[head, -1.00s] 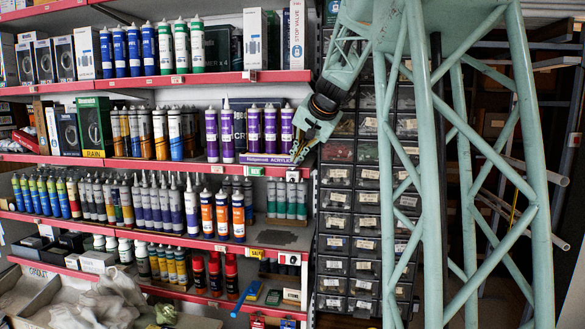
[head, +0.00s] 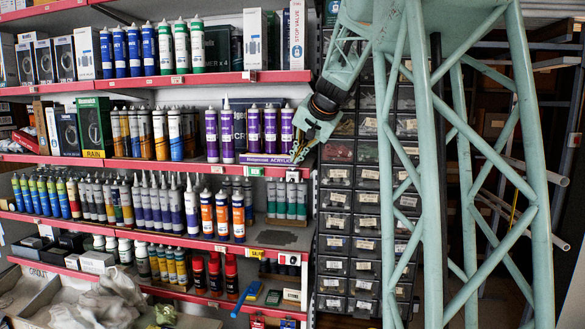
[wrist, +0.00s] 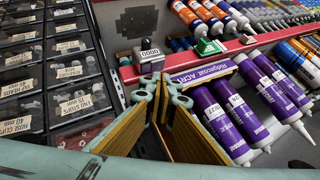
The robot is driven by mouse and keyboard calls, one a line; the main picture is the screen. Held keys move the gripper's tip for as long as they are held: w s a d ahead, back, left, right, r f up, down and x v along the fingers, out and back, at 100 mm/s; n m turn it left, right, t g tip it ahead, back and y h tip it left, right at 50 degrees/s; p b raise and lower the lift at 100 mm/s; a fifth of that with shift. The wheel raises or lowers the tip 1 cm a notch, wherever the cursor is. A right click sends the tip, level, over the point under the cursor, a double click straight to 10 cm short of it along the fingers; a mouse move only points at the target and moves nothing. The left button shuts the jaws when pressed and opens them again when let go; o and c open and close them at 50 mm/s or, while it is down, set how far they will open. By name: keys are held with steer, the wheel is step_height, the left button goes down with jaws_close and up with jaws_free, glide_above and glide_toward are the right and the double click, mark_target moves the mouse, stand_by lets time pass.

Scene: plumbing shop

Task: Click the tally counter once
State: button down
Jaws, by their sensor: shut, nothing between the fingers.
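The tally counter (wrist: 149,57) is a small silver box with a white display that appears to read 0000. In the wrist view it sits by the red shelf edge, just beyond my fingertips. In the head view it seems to be the small grey item (head: 292,175) at the red shelf rail, just below my gripper. My gripper (wrist: 163,82) has teal fingers with brown pads, their tips close together and nothing held. The tips look apart from the counter, though the exact gap is hard to judge. In the head view my gripper (head: 297,157) is partly hidden by its own wrist.
A purple-and-white acrylic box (wrist: 188,76) lies right beside my fingers, with purple cartridges (wrist: 222,125) next to it. Black drawers (head: 337,198) stand close on the other side.

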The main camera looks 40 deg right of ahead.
steer(key=shift+f+b, duration=0.75)
stand_by(0.9)
steer(key=shift+r, duration=0.2)
steer(key=shift+r+p, duration=0.45)
steer(key=shift+r, duration=0.1)
steer(key=shift+r, duration=0.1)
stand_by(0.3)
steer(key=shift+r+p, duration=1.9)
steer(key=shift+r, duration=1)
